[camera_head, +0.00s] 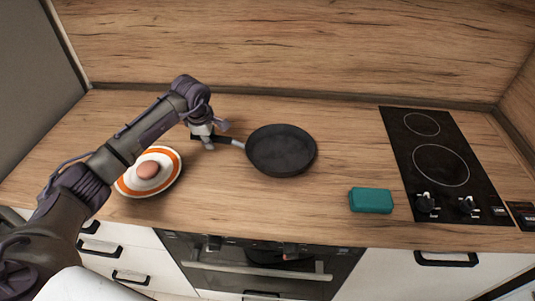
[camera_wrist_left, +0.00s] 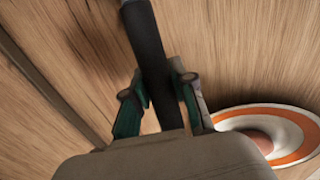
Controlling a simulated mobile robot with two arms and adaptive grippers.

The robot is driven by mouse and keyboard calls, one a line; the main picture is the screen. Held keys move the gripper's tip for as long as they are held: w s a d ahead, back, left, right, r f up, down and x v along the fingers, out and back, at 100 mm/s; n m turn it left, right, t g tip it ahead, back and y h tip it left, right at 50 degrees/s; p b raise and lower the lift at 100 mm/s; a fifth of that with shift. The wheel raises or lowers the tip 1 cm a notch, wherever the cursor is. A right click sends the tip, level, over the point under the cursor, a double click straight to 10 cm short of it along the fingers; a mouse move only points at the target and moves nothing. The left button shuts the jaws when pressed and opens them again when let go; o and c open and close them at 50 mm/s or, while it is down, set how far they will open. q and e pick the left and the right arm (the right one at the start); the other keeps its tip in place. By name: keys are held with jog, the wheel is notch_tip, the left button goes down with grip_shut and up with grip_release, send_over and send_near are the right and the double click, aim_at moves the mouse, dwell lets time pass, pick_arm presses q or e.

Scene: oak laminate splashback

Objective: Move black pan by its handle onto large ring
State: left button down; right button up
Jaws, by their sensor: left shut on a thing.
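The black pan (camera_head: 281,151) rests on or just over the wooden counter at the middle; I cannot tell if it touches. Its handle (camera_head: 236,143) points left toward my left gripper (camera_head: 207,139). My left gripper is shut on the handle, which runs between its fingers in the left wrist view (camera_wrist_left: 149,50). The pan's bowl is out of that view. The large ring (camera_head: 441,165) is the nearer, bigger circle on the black cooktop at the right, and it is empty. My right gripper is not in view.
An orange-rimmed plate (camera_head: 173,178) with a brown egg-like item (camera_head: 148,170) sits beside my left arm. A teal sponge-like block (camera_head: 371,200) lies between pan and cooktop. A smaller ring (camera_head: 422,123) is behind the large one. Knobs (camera_head: 427,203) line the cooktop's front.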

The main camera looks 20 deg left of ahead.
pick_arm(q)
jog(key=shift+r+p, duration=1.15)
jog(key=shift+r, duration=1.15)
jog(key=shift+d, duration=0.1)
